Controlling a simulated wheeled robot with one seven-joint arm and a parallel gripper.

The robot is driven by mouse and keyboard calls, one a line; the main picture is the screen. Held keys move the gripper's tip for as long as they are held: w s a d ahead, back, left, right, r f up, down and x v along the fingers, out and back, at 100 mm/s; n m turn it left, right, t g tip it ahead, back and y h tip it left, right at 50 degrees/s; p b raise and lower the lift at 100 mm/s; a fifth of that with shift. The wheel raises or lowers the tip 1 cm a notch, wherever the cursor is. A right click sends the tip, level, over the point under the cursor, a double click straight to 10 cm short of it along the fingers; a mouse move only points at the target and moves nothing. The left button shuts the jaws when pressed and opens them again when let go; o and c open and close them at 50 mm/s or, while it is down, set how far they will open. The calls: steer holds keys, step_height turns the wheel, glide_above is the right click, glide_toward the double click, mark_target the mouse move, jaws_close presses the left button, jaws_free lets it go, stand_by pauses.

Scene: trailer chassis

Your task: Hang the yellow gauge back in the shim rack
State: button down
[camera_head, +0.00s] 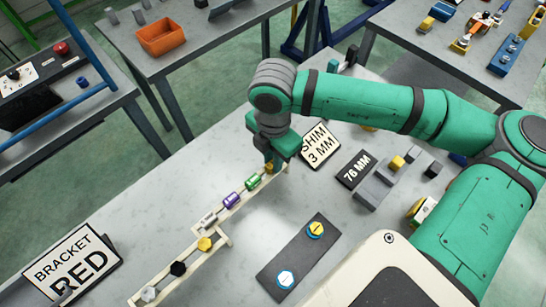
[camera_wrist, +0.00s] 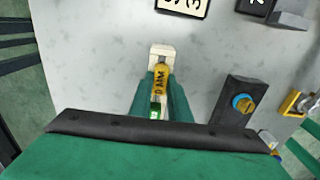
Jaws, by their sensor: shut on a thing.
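The shim rack (camera_head: 211,234) is a long cream rail on the grey table, running from lower left to the middle. A green gauge (camera_head: 253,181), a purple gauge (camera_head: 231,200) and a pale grey gauge (camera_head: 209,220) sit in a row along it. My gripper (camera_head: 274,165) is at the rail's far end, shut on the yellow gauge (camera_head: 269,168). In the wrist view the yellow gauge (camera_wrist: 161,78) lies between my fingers, lined up with the rack's cream end (camera_wrist: 161,51), beside the green gauge (camera_wrist: 155,112). I cannot tell whether it touches the rack.
A "SHIM 3 MM" sign (camera_head: 319,146) and a "76 MM" sign (camera_head: 356,169) stand beyond the rack. A dark plate (camera_head: 301,257) with yellow and white-topped blue parts lies to its right. A "BRACKET RED" sign (camera_head: 72,264) stands at left.

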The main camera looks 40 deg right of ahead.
steer(key=c, duration=1.7)
jaws_free()
steer(key=shift+o, duration=0.2)
step_height(320, 180, up, 13)
